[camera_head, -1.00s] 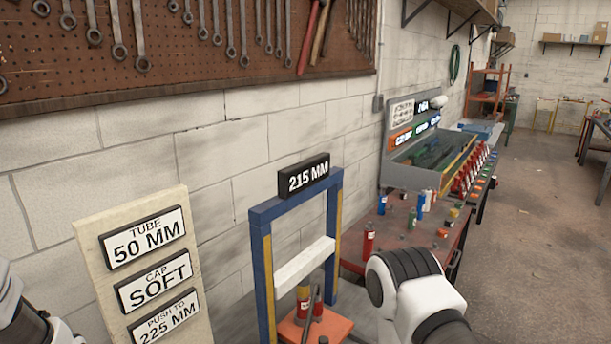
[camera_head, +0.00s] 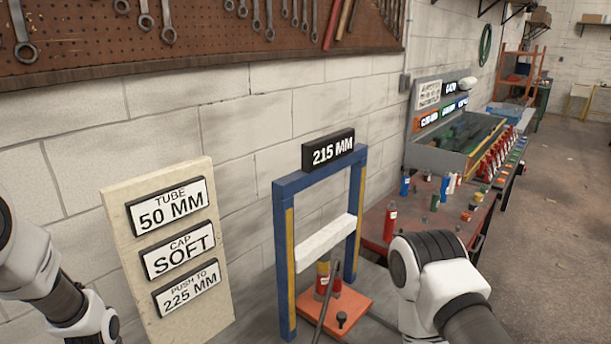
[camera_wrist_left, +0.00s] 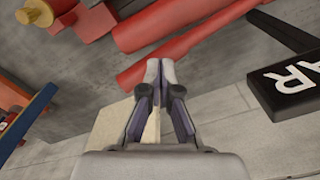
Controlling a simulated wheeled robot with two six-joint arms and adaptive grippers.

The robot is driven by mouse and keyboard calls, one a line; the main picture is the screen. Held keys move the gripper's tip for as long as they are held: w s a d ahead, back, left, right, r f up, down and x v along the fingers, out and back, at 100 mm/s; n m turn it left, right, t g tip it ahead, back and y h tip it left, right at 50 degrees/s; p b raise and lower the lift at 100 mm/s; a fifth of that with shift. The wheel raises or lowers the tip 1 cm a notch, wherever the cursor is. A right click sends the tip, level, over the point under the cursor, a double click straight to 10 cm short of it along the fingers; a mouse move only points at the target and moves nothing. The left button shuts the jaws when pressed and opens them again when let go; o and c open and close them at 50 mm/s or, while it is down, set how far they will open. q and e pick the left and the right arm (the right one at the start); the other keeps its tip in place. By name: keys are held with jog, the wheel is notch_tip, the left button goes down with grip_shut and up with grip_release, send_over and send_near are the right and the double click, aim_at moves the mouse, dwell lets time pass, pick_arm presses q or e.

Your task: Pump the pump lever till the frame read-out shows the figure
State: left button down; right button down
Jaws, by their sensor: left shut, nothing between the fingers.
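The blue frame (camera_head: 284,265) stands right of centre in the head view. Its read-out (camera_head: 328,150) on top shows 215 MM. A white crossbar (camera_head: 325,244) spans its posts above a red and yellow cylinder (camera_head: 322,278) on an orange plate (camera_head: 352,308). A dark slanted rod (camera_head: 327,300), perhaps the pump lever, rises in front of the cylinder. My left gripper (camera_wrist_left: 161,66) is shut and empty in the left wrist view, near a long red bar (camera_wrist_left: 175,65); contact is unclear. My right gripper is out of sight.
A cream board (camera_head: 142,285) left of the frame reads TUBE 50 MM, CAP SOFT, PUSH TO 225 MM. A red bench (camera_head: 455,225) with bottles and a grey bin stands to the right. A dark sign (camera_wrist_left: 290,80) lies right in the wrist view.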

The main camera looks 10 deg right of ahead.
pick_arm(q)
notch_tip(320, 180, down, 9)
jog(key=b, duration=0.4)
jog(key=shift+b, duration=0.4)
notch_tip(320, 180, up, 9)
jog(key=p, duration=0.7)
jog(key=shift+r+p, duration=0.2)
jog(key=shift+p, duration=0.1)
jog(key=shift+f, duration=0.25)
notch_tip(320, 180, down, 8)
jog(key=b, duration=0.5)
jog(key=shift+f+b, duration=0.25)
jog(key=shift+b, duration=0.05)
jog(key=shift+r, duration=0.25)
notch_tip(320, 180, up, 8)
jog(key=p, duration=0.7)
jog(key=shift+r, duration=0.25)
jog(key=shift+f, duration=0.15)
